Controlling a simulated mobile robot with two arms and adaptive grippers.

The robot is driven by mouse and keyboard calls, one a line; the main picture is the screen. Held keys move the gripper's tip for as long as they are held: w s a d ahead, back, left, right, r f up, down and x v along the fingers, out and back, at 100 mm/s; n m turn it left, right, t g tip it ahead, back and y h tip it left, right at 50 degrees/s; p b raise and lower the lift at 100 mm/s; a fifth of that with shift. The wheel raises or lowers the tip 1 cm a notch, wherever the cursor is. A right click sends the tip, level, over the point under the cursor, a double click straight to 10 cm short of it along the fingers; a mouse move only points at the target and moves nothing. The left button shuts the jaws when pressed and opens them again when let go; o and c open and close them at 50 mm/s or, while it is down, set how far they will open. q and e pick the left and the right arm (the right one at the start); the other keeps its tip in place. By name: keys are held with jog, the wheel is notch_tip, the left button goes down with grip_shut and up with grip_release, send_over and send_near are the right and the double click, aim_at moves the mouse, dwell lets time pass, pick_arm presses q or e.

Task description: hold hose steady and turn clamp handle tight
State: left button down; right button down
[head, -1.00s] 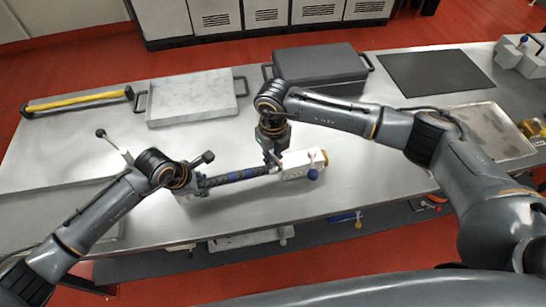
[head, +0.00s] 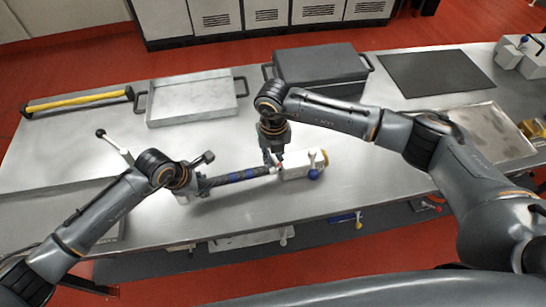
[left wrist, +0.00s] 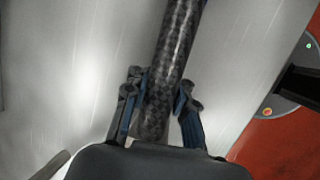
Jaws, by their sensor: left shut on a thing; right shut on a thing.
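The dark braided hose (head: 235,177) with blue bands lies along the front half of the bench, its right end at a white block (head: 302,168) with a blue knob. My left gripper (head: 197,184) is shut on the hose near its left end. In the left wrist view, its two blue-padded fingers (left wrist: 160,105) stand on either side of the checkered hose (left wrist: 176,45). My right gripper (head: 274,162) points down at the joint of hose and block and is shut on the clamp handle, which is mostly hidden by the fingers.
A grey metal tray (head: 192,114), a dark lidded case (head: 318,91) and a black mat (head: 432,72) stand behind. A yellow bar (head: 85,103) lies at the far left. A shallow tray (head: 497,133) is at the right. Bare bench (head: 370,185) lies right of the block.

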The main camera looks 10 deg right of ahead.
pick_arm(q)
jog(key=shift+s+d, duration=0.1)
jog(key=shift+d, duration=0.15)
pick_arm(e)
jog(key=shift+a, duration=0.15)
jog(key=c, duration=1.4)
grip_release()
pick_arm(q)
jog(key=shift+a, duration=0.1)
pick_arm(e)
jog(key=shift+o, duration=0.4)
pick_arm(q)
jog(key=shift+a, duration=0.2)
pick_arm(e)
notch_tip(320, 180, up, 12)
pick_arm(q)
jog(key=c, duration=1)
grip_release()
